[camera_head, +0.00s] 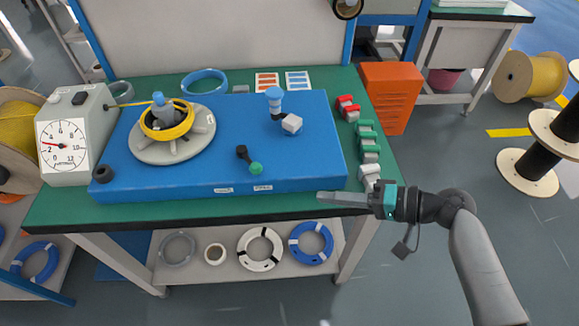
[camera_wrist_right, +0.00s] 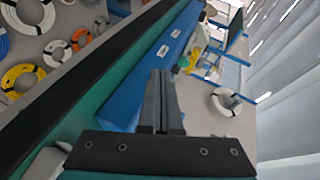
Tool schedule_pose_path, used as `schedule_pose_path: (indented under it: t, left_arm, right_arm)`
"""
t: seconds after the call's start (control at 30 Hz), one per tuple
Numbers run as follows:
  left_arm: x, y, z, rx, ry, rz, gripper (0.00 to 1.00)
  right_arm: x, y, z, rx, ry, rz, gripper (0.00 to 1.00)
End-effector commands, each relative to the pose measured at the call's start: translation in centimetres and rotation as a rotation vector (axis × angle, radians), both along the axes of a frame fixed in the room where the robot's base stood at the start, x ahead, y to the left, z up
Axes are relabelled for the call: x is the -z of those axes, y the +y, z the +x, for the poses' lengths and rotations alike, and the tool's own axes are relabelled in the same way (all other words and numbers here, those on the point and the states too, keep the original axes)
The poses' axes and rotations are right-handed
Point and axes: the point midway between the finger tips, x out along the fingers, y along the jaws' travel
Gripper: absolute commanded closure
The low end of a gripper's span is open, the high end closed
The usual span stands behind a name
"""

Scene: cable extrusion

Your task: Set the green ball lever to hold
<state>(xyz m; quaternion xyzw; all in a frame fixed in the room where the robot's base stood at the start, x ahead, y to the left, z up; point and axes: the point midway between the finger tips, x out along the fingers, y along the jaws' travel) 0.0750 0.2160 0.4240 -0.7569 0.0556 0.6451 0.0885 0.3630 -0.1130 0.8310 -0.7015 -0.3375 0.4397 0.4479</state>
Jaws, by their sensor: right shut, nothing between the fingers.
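The green ball lever (camera_head: 256,168) sits on top of the blue box (camera_head: 200,180) near its front edge. Its black arm runs from a dark pivot at the upper left to the green ball at the lower right. Two small white labels are on the box's front face below it; their text is too small to read. My right gripper (camera_head: 322,195) is shut and empty at the box's front right corner, well to the right of the lever and apart from it. In the right wrist view its fingers (camera_wrist_right: 160,80) are together beside the blue box. My left gripper is not in view.
A grey wheel with a yellow ring (camera_head: 170,150) stands on the box's left part, a blue-topped post (camera_head: 274,100) at its back right. A dial gauge (camera_head: 62,145) is at the left. Red, green and grey blocks (camera_head: 368,140) line the table's right side.

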Motion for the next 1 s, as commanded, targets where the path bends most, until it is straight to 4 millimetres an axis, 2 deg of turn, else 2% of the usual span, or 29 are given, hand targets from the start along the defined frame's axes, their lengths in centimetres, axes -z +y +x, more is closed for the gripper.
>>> schedule_pose_path:
  t: [0.2, 0.43, 0.83, 1.0]
  left_arm:
    - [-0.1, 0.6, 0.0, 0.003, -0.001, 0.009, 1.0]
    - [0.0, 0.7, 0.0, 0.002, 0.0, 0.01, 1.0]
    - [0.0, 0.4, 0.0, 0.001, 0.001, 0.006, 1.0]
    - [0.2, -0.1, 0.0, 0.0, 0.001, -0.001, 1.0]
  right_arm:
    - [-2.7, -1.9, 2.6, 0.072, -0.004, 0.142, 1.0]
    - [-3.7, -2.7, 3.6, 0.103, -0.005, 0.202, 1.0]
    - [-3.7, -2.6, 3.8, 0.103, -0.006, 0.206, 1.0]
    - [-3.5, -0.9, 4.7, 0.103, -0.006, 0.208, 1.0]
